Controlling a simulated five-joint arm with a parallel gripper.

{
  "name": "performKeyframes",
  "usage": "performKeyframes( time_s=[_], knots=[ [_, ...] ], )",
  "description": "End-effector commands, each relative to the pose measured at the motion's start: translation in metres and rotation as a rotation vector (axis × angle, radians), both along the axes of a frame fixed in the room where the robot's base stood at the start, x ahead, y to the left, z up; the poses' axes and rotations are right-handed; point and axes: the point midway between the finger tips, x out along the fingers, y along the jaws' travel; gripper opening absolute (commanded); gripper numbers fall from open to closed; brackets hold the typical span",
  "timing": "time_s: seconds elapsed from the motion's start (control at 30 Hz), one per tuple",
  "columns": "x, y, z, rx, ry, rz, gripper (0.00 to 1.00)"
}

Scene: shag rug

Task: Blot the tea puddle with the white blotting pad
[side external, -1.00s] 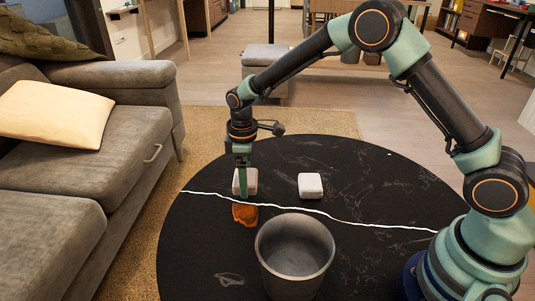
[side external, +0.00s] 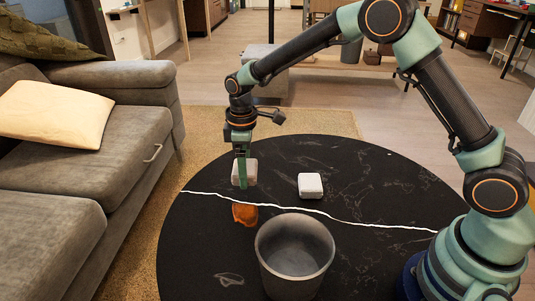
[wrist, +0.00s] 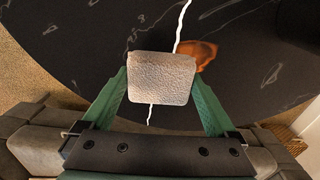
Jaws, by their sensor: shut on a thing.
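My gripper (side external: 243,180) is shut on a pale, rough-textured block, the white blotting pad (side external: 251,168). The pad also shows between the two green fingers in the wrist view (wrist: 161,80). It appears held a little above the black table, though the gap under it is hard to judge. The orange-brown tea puddle (side external: 244,214) lies on the table, just in front of the pad in the side view. In the wrist view the puddle (wrist: 199,54) is up and to the right of the pad, partly hidden behind its corner. The pad's underside is hidden.
A second white rounded block (side external: 311,185) rests on the round black table (side external: 390,195), right of my gripper. A grey open bucket (side external: 294,258) stands in front, close to the puddle. A white vein crosses the table. A grey sofa (side external: 120,150) is at the left.

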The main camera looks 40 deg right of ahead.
Motion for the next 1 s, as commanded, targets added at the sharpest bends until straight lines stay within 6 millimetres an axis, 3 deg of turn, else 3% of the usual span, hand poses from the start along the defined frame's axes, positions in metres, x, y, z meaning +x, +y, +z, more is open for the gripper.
performKeyframes(
  time_s=[0.27, 0.57, 1.0],
  knots=[
    [-0.003, 0.004, 0.0, 0.0, 0.0, 0.002, 0.48],
    [-0.041, 0.042, 0.0, 0.0, 0.0, 0.003, 0.48],
    [-0.045, 0.044, -0.036, -0.001, 0.002, 0.0, 0.48]
  ],
)
